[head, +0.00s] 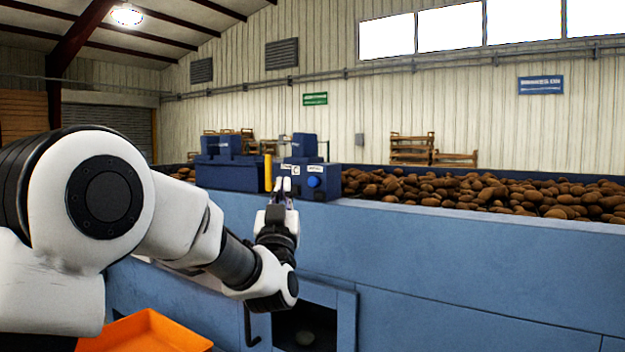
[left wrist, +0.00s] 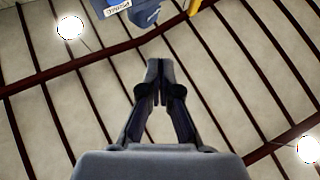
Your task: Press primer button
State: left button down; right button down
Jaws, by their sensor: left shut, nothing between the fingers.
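A dark blue control box (head: 311,183) stands on the ledge of the blue machine. A round bright blue button (head: 314,182) is on its front, and white labels too small to read are on its upper part. My left gripper (head: 282,185) points upward with its fingers shut and empty, just in front of the box and left of the blue button. Whether the fingers touch the box cannot be told. In the left wrist view the shut fingers (left wrist: 159,66) point toward the roof, with part of a blue labelled housing (left wrist: 118,8) at the top edge. My right gripper is out of view.
A yellow post (head: 268,172) stands just left of the box. A long bed of potatoes (head: 490,190) runs behind the machine's blue wall (head: 450,250). An orange tray (head: 150,330) is low at the left, beside a dark opening (head: 306,328).

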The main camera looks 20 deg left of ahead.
aim_at(313, 181)
pick_arm(q)
jog(key=w+p, duration=0.1)
jog(key=w, duration=0.4)
jog(key=w+d+p, duration=0.1)
jog(key=w, duration=0.1)
jog(key=shift+w+p, duration=0.2)
jog(key=shift+p, duration=0.15)
dwell(1.0)
jog(key=shift+w, duration=0.4)
